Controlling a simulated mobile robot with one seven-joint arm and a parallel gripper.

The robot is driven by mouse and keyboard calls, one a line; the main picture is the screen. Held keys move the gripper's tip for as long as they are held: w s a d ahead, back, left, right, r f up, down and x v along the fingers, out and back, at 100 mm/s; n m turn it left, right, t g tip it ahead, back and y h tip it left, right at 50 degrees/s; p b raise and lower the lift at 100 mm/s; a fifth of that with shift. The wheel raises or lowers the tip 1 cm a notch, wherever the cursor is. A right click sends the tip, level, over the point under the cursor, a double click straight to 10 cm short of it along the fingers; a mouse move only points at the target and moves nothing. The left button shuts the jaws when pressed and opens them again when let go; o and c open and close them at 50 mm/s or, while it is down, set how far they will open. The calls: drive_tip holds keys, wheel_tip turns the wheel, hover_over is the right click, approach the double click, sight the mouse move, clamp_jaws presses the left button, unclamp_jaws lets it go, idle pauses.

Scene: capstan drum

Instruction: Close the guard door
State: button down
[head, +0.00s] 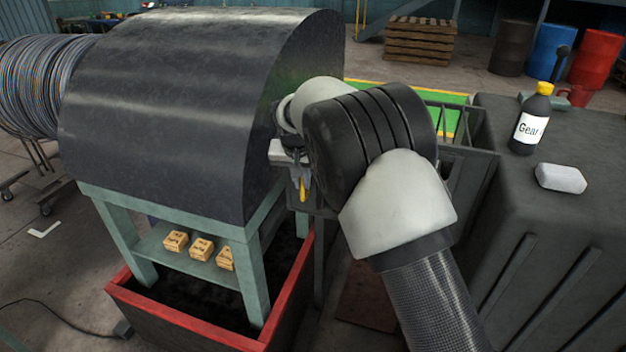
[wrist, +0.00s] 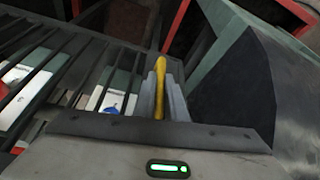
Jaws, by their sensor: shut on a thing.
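My gripper (wrist: 160,95) is shut on a yellow handle (wrist: 159,88), which stands between its grey stepped fingers in the wrist view. In the head view the yellow handle (head: 303,188) shows just below my wrist, right of the drum housing's frame. A dark barred panel (wrist: 88,72), apparently the guard door, fills the left of the wrist view beside the handle. How the handle joins it is hidden. The large dark drum housing (head: 185,100) stands on a teal frame (head: 252,285) in the head view. My arm hides much of the area right of the housing, so the door's angle is unclear.
A red-rimmed tray (head: 190,335) lies under the frame, with small wooden blocks (head: 200,248) on a shelf above it. At right, a dark cabinet (head: 590,235) carries a yellow-capped bottle (head: 532,120) and a pale block (head: 560,178). Coiled cable (head: 42,85) is at left.

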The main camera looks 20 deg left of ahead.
drive_tip(key=shift+w+r, duration=0.25)
drive_tip(key=shift+w, duration=0.1)
drive_tip(key=shift+w+r, duration=0.1)
drive_tip(key=c, duration=2.1)
unclamp_jaws()
drive_tip(key=o, duration=0.3)
drive_tip(key=shift+w+a+f, duration=0.1)
drive_tip(key=shift+w+f, duration=0.05)
drive_tip(key=shift+f, duration=0.05)
